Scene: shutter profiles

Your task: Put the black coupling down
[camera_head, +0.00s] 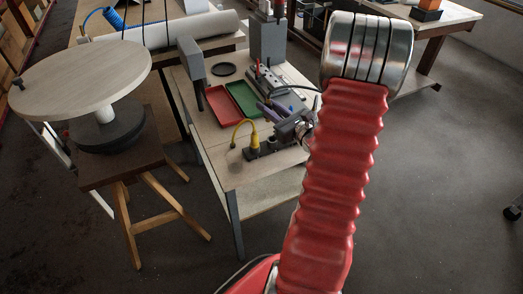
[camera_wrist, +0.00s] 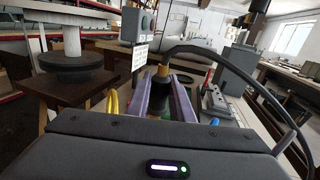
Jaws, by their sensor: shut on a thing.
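The black coupling (camera_wrist: 158,103) is in the wrist view, between the two purple fingers of my gripper (camera_wrist: 167,98). The gripper is shut on it. A brass-coloured collar shows at its far end, and a dark cable (camera_wrist: 225,62) arches from there to the right. In the head view my gripper (camera_head: 272,112) is over the right part of the wooden bench, its purple fingers pointing left and back. The coupling is too small to make out there. I cannot tell whether it touches anything below.
A red tray (camera_head: 222,108) and a green tray (camera_head: 243,98) lie on the bench (camera_head: 240,172) beside my gripper. A grey post (camera_head: 192,68) rises at the left. A round-topped turntable (camera_head: 85,78) stands further left.

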